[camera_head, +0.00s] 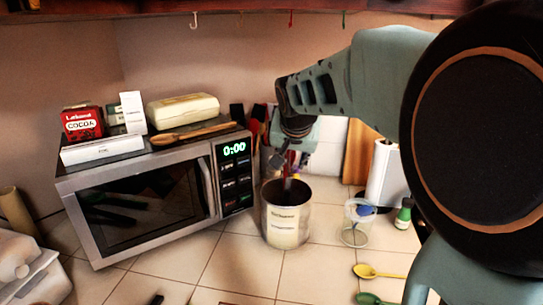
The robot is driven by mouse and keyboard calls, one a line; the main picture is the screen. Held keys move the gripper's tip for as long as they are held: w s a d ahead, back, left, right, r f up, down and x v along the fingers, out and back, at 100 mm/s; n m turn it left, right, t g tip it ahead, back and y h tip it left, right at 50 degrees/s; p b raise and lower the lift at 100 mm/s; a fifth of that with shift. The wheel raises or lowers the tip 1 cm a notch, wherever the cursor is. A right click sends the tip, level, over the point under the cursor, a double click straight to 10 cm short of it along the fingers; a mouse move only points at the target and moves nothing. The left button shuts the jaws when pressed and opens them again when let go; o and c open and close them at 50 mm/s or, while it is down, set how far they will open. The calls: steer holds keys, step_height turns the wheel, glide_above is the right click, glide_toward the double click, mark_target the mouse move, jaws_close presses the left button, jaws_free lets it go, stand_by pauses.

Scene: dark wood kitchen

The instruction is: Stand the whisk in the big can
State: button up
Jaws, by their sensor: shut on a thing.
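The big can (285,228) is a silver metal cylinder with a pale label, upright on the tiled counter in front of the microwave's right end. My gripper (288,160) is just above the can's open mouth, pointing down and shut on a thin dark thing. I take this to be the whisk (287,184); it hangs roughly upright, with its lower part inside the can's rim. Its lower end is hidden by the can wall, so I cannot tell whether it touches the bottom.
A microwave (140,200) stands left, with a wooden spoon (192,134), cocoa box (82,124) and other packages on top. Right of the can are a clear cup (355,232), a small green-capped bottle (404,214) and a paper roll (384,175). A yellow spoon (378,272) lies in front.

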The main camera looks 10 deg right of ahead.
steer(key=o, duration=1.2)
steer(key=shift+o, duration=0.2)
step_height(320, 180, up, 10)
stand_by(0.4)
